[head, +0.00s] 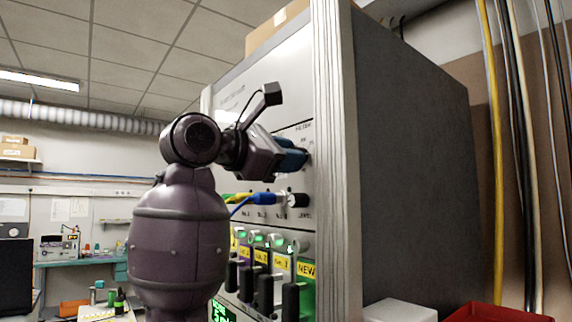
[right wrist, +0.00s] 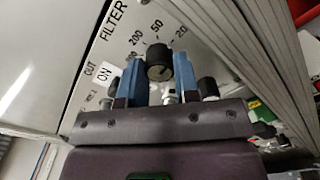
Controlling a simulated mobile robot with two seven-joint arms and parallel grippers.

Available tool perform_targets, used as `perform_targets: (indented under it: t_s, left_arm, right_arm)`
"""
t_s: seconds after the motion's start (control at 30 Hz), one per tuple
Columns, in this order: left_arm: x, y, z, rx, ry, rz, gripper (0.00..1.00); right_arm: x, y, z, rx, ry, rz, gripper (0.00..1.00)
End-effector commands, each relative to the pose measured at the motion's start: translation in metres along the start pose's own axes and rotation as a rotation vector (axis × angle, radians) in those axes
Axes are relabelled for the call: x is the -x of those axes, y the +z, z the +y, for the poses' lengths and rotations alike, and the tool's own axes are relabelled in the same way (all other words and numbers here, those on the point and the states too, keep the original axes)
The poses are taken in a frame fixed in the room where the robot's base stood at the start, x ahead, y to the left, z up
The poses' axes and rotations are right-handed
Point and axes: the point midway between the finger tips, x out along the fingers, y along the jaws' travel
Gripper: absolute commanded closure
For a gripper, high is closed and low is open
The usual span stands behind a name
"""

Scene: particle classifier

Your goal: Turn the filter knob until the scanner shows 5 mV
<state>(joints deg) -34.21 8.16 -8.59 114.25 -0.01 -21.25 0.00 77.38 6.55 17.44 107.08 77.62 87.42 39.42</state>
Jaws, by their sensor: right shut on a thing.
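The filter knob (right wrist: 159,56) is a black round knob on the rack's light front panel, beside the word FILTER and a scale with 20, 50, 200 and OUT. My right gripper (right wrist: 160,78) has its two blue fingers on either side of the knob and is shut on it. In the head view the right gripper (head: 298,158) reaches the panel from the left, and its fingers mostly hide the knob. A green-lit display (head: 222,311) shows at the bottom, partly cut off; its reading is too small to tell. My left gripper is out of view.
Below the gripper, blue and yellow cables (head: 262,198) plug into the panel near another black knob (head: 298,200). Lower are several black handles with yellow labels. The rack's grey side (head: 415,160) stands right. A red tray (head: 500,313) is at lower right.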

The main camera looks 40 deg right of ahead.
Motion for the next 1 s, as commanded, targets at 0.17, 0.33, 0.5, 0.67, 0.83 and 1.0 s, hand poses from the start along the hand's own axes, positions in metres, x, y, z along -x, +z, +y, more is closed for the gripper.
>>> perform_targets:
  t_s: [0.17,0.33,0.5,0.67,0.83,1.0]
  left_arm:
    - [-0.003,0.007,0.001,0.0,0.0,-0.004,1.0]
    - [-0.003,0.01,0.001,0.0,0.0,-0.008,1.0]
    - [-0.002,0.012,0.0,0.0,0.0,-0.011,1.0]
    - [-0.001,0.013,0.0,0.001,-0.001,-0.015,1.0]
    - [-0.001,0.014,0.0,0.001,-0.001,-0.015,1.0]
    - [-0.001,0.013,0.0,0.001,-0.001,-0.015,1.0]
  right_arm:
    - [0.0,-0.001,0.0,-0.062,0.001,0.0,0.95]
    - [0.0,0.0,0.001,-0.09,0.002,-0.001,0.95]
    - [0.0,0.001,0.001,-0.098,0.002,-0.001,0.95]
    - [0.0,0.001,0.001,-0.098,0.002,-0.001,0.95]
    - [0.0,0.001,0.001,-0.098,0.001,-0.001,0.57]
    - [0.0,0.001,0.0,-0.097,0.0,0.0,0.45]
